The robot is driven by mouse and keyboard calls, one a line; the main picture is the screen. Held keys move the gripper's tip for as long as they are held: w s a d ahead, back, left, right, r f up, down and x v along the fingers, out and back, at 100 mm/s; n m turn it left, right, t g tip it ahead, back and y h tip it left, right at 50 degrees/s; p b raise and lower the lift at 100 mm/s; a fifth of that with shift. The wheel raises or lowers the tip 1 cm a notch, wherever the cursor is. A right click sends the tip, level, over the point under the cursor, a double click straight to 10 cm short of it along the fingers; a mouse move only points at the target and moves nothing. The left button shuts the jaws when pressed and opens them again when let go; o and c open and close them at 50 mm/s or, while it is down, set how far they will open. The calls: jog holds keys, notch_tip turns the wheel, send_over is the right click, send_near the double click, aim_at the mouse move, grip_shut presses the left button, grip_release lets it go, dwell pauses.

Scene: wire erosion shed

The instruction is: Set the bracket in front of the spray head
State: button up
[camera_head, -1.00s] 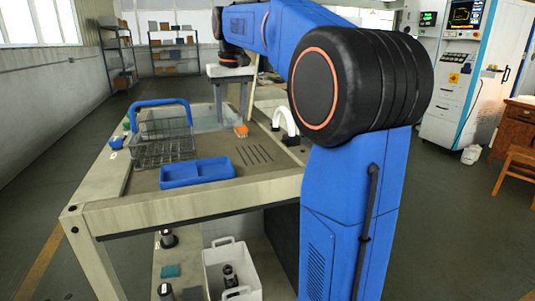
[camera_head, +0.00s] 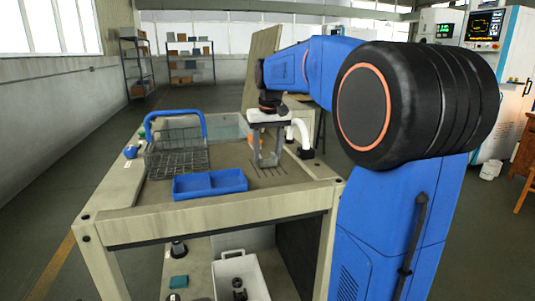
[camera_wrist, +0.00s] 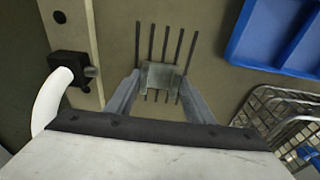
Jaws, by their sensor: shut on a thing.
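My gripper (camera_head: 268,162) points down over the table top, close above the dark slots. It also shows in the wrist view (camera_wrist: 158,82), with its two grey fingers closed on a small grey bracket (camera_wrist: 160,76). The bracket hangs over the middle of the slots; whether it touches the table is hard to tell. In the head view I cannot make the bracket out clearly between the fingers. The spray head, a white curved pipe (camera_head: 300,129) on a black block, stands just right of my gripper. In the wrist view the black block (camera_wrist: 68,65) with its grey nozzle lies left of the bracket.
A blue two-part tray (camera_head: 210,184) sits at the table's front. A wire basket with a blue handle (camera_head: 176,157) stands to the left. An orange thing (camera_head: 255,138) is partly hidden behind my gripper. A white bin (camera_head: 241,275) stands on the lower shelf.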

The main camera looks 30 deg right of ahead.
aim_at(269, 169)
jog(key=shift+f, duration=0.3)
jog(key=o, duration=1.4)
jog(key=shift+o, duration=0.2)
jog(key=shift+r, duration=0.1)
notch_tip(269, 169, up, 12)
jog(key=s, duration=0.1)
jog(key=shift+s+a, duration=0.25)
jog(key=shift+s, duration=0.15)
